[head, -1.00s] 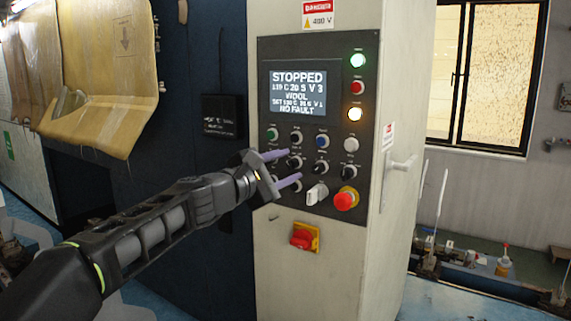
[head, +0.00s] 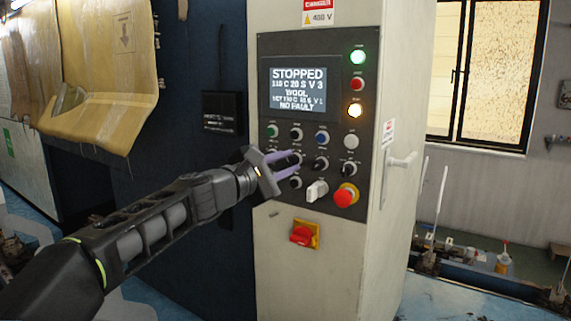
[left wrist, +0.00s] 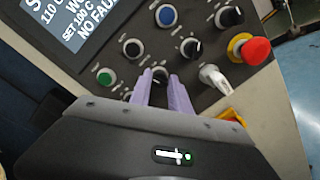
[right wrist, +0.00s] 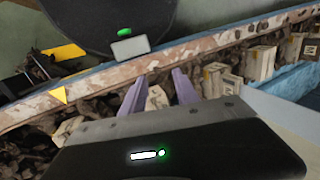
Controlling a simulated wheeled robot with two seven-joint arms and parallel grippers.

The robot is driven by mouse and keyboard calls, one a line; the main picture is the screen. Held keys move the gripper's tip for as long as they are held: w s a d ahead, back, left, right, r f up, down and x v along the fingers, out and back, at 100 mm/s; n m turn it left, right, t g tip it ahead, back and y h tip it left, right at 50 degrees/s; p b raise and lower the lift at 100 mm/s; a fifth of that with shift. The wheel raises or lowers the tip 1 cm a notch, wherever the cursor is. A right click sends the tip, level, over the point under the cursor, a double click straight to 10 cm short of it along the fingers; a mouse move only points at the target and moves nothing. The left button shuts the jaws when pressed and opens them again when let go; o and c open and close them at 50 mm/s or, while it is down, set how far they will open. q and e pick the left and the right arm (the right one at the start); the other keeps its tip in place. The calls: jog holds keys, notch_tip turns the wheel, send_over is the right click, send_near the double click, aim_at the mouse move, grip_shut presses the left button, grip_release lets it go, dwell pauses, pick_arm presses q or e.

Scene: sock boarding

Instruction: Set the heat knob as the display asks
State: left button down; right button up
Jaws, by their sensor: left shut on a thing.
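The control panel's display (head: 298,87) reads STOPPED, 110 C 20 S V 3, WOOL, a small SET line I cannot read surely, and NO FAULT. My left gripper (head: 296,164) is at the panel, its lilac fingers closed around a dark knob (left wrist: 160,73) in the row below the green button (head: 271,131). The fingers partly hide this knob, and I cannot read its label. Other black knobs (head: 320,163) sit to its right. My right gripper (right wrist: 160,88) shows only in the right wrist view, open, with nothing seen held between its fingers.
A red emergency button (head: 345,196) and a white selector (head: 316,190) sit close below and right of the held knob. A red main switch (head: 302,235) is lower down. In the right wrist view, several pale blocks (right wrist: 259,62) lie behind my right gripper.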

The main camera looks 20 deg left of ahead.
pick_arm(q)
jog(key=shift+n, duration=0.3)
jog(key=n+b, duration=0.1)
jog(key=n, duration=0.6)
jog(key=shift+t, duration=0.3)
jog(key=shift+n, duration=0.4)
jog(key=c, duration=1.3)
grip_release()
jog(key=shift+o, duration=0.2)
jog(key=b+v, duration=0.1)
jog(key=v, duration=0.7)
jog(key=shift+b, duration=0.35)
